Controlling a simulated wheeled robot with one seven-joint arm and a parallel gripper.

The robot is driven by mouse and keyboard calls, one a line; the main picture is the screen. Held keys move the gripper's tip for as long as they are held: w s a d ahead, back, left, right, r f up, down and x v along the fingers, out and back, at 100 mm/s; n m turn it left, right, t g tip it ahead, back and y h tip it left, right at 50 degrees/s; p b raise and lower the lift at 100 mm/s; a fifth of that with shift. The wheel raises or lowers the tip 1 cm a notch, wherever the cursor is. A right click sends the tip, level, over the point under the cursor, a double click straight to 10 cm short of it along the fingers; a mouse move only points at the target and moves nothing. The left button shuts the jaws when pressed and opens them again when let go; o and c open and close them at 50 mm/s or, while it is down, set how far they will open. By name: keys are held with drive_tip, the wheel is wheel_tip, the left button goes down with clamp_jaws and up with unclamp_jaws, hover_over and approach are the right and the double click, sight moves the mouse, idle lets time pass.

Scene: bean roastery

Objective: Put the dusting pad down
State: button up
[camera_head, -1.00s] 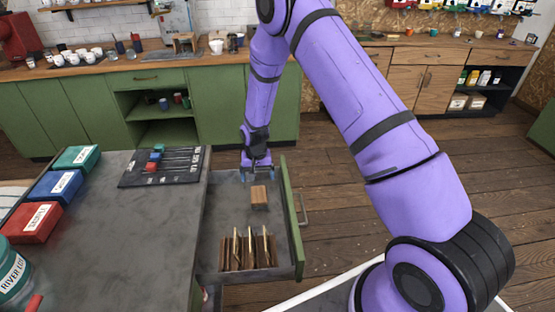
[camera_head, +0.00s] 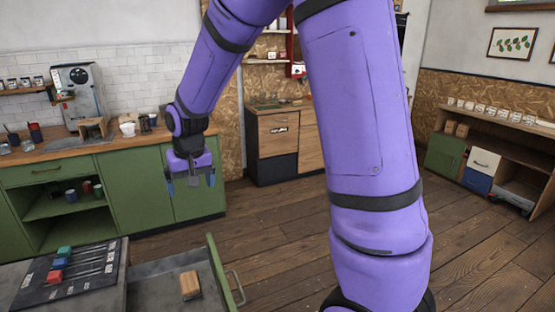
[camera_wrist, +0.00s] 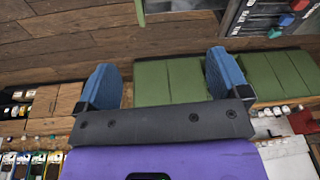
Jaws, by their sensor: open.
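A small brown block (camera_head: 190,284), which looks like the dusting pad, lies in the open drawer (camera_head: 220,272) at the lower left of the head view. My gripper (camera_head: 190,181) is raised well above and beyond the block, in front of the green cabinets. Its two blue fingers are spread with nothing between them. In the wrist view my gripper (camera_wrist: 165,82) also shows open and empty, and I cannot make out the block there. The nearer part of the drawer is cut off by the frame's lower edge.
A dark rack (camera_head: 70,272) with red, blue and green pieces lies on the grey worktop left of the drawer. Green cabinets (camera_head: 140,186) under a wooden counter stand behind. Wooden floor (camera_head: 290,235) is clear to the right of the drawer.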

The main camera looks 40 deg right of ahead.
drive_tip(key=s+d+r+n+t, duration=0.1)
drive_tip(key=s+d+r+t, duration=0.1)
drive_tip(key=s+r, duration=1.1)
drive_tip(key=s+d+r+n+t, duration=0.1)
drive_tip(key=s+r, duration=0.1)
drive_tip(key=s, duration=1.3)
drive_tip(key=shift+s+d, duration=0.15)
drive_tip(key=shift+s, duration=0.15)
